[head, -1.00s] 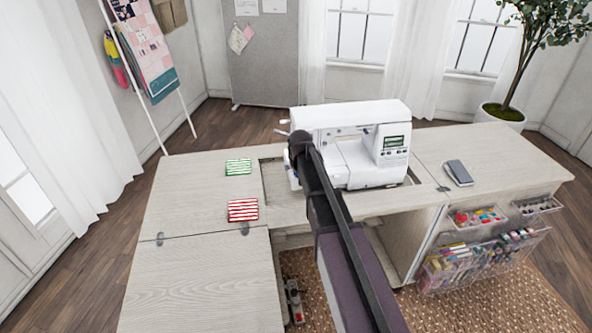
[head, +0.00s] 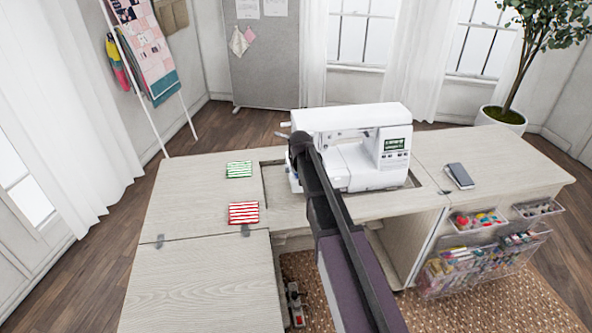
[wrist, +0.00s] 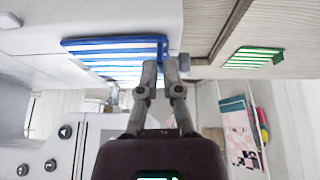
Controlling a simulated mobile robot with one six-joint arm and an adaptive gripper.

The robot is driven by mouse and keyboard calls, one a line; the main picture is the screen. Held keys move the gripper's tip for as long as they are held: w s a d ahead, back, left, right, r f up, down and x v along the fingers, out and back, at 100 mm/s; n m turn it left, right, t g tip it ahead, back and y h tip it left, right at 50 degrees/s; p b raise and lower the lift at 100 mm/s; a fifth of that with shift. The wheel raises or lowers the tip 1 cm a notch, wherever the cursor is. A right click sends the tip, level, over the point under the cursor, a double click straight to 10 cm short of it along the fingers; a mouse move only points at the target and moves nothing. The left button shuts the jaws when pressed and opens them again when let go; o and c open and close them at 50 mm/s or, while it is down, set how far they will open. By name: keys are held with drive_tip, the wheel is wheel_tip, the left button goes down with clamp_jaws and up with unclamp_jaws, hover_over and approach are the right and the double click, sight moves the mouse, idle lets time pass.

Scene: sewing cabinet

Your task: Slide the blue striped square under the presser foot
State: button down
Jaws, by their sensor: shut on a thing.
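The blue striped square (wrist: 110,48) shows in the wrist view, lying flat along the white bed of the sewing machine (wrist: 110,18). My gripper (wrist: 160,66) is shut on the edge of the square nearest the loose squares' side. The square reaches away from my fingertips to the left in that view. In the head view the sewing machine (head: 355,120) stands in the cabinet's recess. There my arm hides the gripper, the blue square and the needle area. I cannot make out the presser foot clearly in either view.
A green striped square (head: 239,169) and a red striped square (head: 243,212) lie on the cabinet top (head: 190,205) left of the machine. A dark phone-like object (head: 459,175) lies at the right. Clear bins (head: 480,265) hang on the cabinet's front right.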

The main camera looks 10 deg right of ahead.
drive_tip(key=shift+w, duration=0.7)
idle(0.5)
drive_tip(key=c, duration=0.7)
unclamp_jaws()
drive_tip(key=shift+s, duration=0.1)
drive_tip(key=s+g+p, duration=0.1)
drive_tip(key=s, duration=0.9)
drive_tip(key=s+r+g+p, duration=0.1)
drive_tip(key=s+g, duration=0.1)
drive_tip(key=s, duration=0.9)
drive_tip(key=s+r+g+p, duration=0.1)
drive_tip(key=s+g+p, duration=0.1)
drive_tip(key=s, duration=0.9)
drive_tip(key=shift+s+a+r, duration=0.1)
drive_tip(key=shift+s+a, duration=0.1)
drive_tip(key=shift+s, duration=0.05)
